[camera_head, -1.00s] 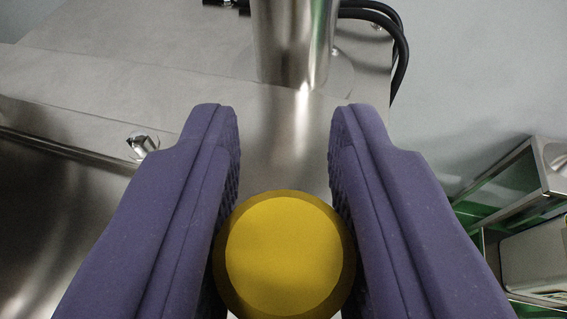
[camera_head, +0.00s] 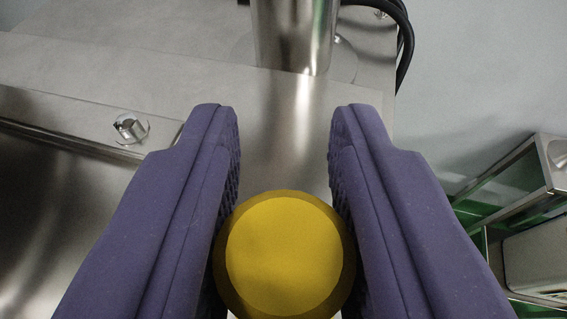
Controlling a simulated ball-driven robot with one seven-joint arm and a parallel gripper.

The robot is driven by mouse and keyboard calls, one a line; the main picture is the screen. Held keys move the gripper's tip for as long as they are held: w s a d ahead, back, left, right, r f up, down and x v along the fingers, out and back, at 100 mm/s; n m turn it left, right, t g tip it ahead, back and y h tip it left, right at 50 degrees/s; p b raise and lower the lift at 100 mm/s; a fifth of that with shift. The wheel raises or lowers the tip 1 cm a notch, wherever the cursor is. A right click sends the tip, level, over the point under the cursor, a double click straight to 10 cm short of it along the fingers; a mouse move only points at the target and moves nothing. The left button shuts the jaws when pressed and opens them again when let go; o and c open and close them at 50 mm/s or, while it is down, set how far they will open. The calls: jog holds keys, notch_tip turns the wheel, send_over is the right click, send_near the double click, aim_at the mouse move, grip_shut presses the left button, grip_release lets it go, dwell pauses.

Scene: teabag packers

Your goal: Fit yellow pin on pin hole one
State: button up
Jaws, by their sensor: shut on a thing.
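The yellow pin (camera_head: 284,258) shows as a round yellow end with a darker rim, low in the middle of the view. My gripper (camera_head: 284,115) has two purple ribbed fingers, shut on the yellow pin, which sits between them near their base. The pin and fingers are in front of a metal machine surface. I cannot make out pin hole one; the pin and the fingers cover part of the surface.
A metal column (camera_head: 294,35) rises from the machine top beyond the fingertips. A bolt (camera_head: 130,126) sticks up at the left. A black cable (camera_head: 405,45) curves right of the column. A metal frame with green parts (camera_head: 480,213) stands lower right.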

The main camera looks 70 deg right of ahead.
jog(key=shift+f+b, duration=0.3)
jog(key=shift+f, duration=0.2)
jog(key=o, duration=1.1)
jog(key=p+v, duration=0.2)
jog(key=v, duration=0.5)
jog(key=shift+a+r, duration=0.2)
jog(key=shift+a, duration=0.15)
